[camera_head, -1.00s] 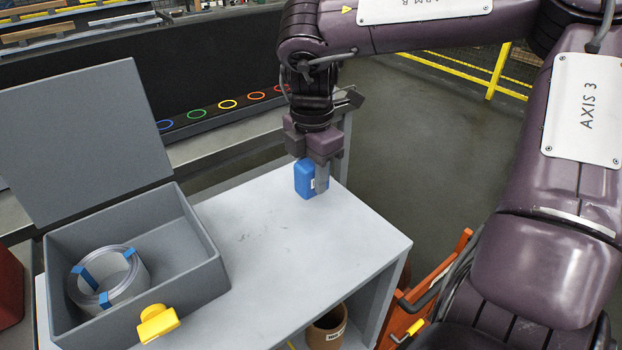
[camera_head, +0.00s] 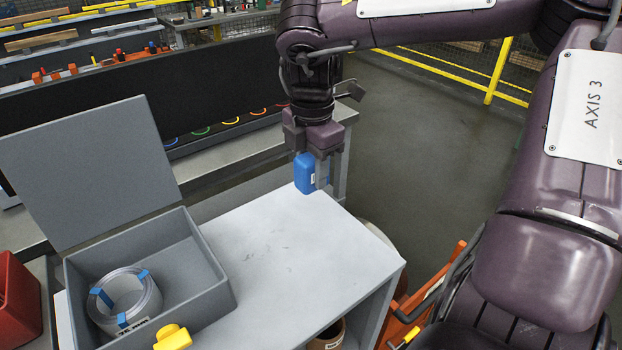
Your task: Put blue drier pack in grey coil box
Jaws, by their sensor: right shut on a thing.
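The blue drier pack (camera_head: 304,173) is held between the fingers of my right gripper (camera_head: 313,172), at the far end of the grey table. The picture does not clearly show whether its base touches the tabletop. The grey coil box (camera_head: 208,303) stands open at the left of the table, its lid raised at the back. A clear coil with blue bands (camera_head: 124,299) sits in the box's left part. The box's right part is bare. A yellow latch (camera_head: 172,337) is at the box's front. My left gripper is not in view.
The grey tabletop (camera_head: 300,250) between the box and the pack is clear. A red container (camera_head: 17,303) stands left of the box. A dark panel and bench with coloured rings (camera_head: 201,131) lie behind. An orange frame (camera_head: 436,288) stands right of the table.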

